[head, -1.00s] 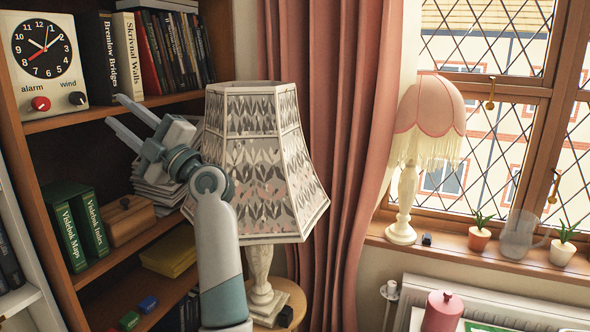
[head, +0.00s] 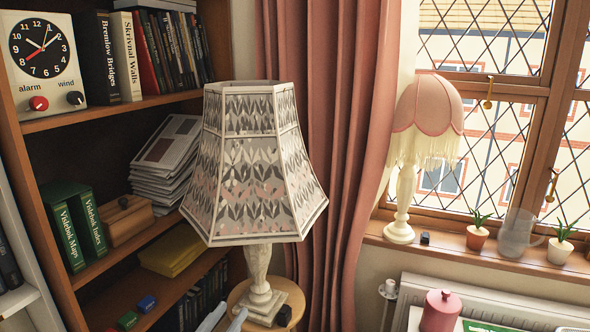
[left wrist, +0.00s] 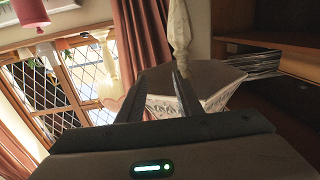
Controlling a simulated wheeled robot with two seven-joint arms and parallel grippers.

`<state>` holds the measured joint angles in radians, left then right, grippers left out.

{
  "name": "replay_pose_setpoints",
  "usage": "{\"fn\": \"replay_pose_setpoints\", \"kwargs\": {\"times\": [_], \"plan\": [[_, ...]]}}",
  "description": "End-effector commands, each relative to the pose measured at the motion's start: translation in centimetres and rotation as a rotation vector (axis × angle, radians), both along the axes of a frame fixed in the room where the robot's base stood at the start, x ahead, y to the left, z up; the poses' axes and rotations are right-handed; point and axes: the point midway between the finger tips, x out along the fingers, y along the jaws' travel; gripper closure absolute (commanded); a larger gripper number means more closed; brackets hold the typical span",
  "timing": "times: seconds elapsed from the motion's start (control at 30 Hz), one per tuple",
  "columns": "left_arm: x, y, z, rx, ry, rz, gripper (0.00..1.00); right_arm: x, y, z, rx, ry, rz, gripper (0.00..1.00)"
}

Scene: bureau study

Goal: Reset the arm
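My left gripper (head: 229,312) shows only by its fingertips at the bottom edge of the head view, in front of the small round table. In the left wrist view its two fingers (left wrist: 160,72) stand apart with nothing held between them. Beyond them is the table lamp with the leaf-patterned shade (head: 255,165), upside down in that view, its shade (left wrist: 160,100) partly hidden by the fingers. I cannot tell the exact gap between gripper and lamp. My right gripper is in neither view.
The bookcase on the left holds an alarm clock (head: 43,62), books, a stack of papers (head: 163,165) and green volumes (head: 75,228). The lamp stands on a round table (head: 294,296). A pink curtain (head: 325,130) hangs behind. A fringed lamp (head: 428,112) and pots (head: 477,237) line the windowsill.

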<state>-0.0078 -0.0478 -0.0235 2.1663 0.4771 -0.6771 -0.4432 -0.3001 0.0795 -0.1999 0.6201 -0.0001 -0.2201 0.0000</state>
Motion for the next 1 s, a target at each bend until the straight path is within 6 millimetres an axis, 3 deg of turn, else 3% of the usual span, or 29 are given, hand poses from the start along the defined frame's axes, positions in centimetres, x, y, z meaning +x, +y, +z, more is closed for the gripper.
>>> {"fn": "replay_pose_setpoints", "kwargs": {"times": [0.03, 0.2, 0.4, 0.6, 1.0], "plan": [[-1.8, 0.0, -2.8, 0.028, 0.082, -0.012, 0.68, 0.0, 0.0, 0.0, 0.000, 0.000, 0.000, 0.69], [-8.6, 0.4, -11.2, 0.111, 0.367, -0.028, 0.68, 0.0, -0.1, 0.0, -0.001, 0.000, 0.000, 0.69], [-18.2, 2.4, -18.9, 0.195, 0.696, 0.000, 0.68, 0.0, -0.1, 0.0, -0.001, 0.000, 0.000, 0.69], [-25.5, 4.6, -22.6, 0.249, 0.919, 0.051, 0.68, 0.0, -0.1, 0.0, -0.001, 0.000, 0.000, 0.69], [-35.1, 7.6, -25.0, 0.314, 1.176, 0.141, 0.68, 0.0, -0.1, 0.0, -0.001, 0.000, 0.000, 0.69]]}}
